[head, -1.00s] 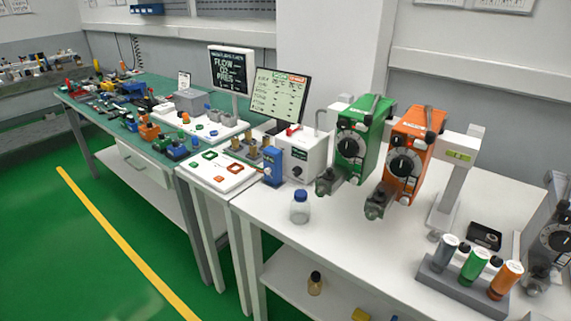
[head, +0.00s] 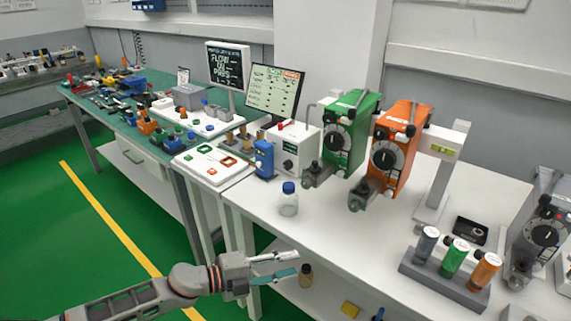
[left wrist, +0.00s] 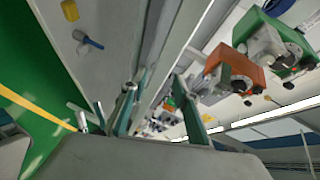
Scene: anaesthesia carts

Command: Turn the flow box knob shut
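The white flow box (head: 305,139) stands on the white table, left of the green vaporizer. Its dark round knob (head: 288,165) faces front; its exact setting is too small to tell. My left gripper (head: 297,262) is in front of the table's front edge, lower than the tabletop, well short of the box. Its two fingers are apart with nothing between them. In the left wrist view the fingers (left wrist: 159,100) also show apart and empty; I cannot make out the knob there. My right gripper is in neither view.
A blue-capped jar (head: 288,204) and a blue block (head: 264,159) stand near the box. Green (head: 352,128) and orange (head: 400,150) vaporizers stand to its right. A grey rack (head: 440,278) holds coloured bottles. The front middle of the tabletop (head: 345,225) is clear.

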